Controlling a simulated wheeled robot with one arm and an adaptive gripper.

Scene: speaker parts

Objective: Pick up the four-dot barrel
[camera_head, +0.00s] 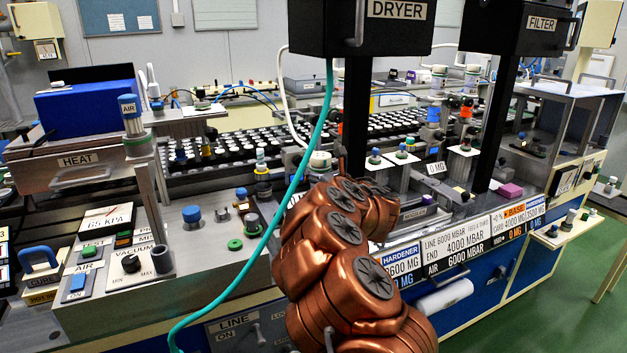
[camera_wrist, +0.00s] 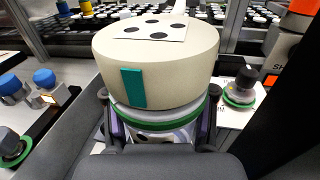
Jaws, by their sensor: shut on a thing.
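The four-dot barrel (camera_wrist: 155,65) fills the middle of the wrist view. It has a wide cream top, a white label with black dots, a teal strip on its near side and a green ring below. My gripper (camera_wrist: 158,118) is shut on it, with dark fingers on both sides below the cream top. The barrel looks upright. Its lower end is hidden, so I cannot tell whether it touches its seat. In the head view my copper arm hides the gripper; a small cream top (camera_head: 320,159) behind the arm seems to be the barrel.
A black-knobbed part with a green ring (camera_wrist: 241,88) stands close on the right, and blue knobs (camera_wrist: 44,78) on the left. A black post (camera_head: 354,115) under the DRYER box (camera_head: 360,25) is near my arm. A teal hose (camera_head: 285,200) hangs in front. Racks of small bottles (camera_head: 235,140) lie behind.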

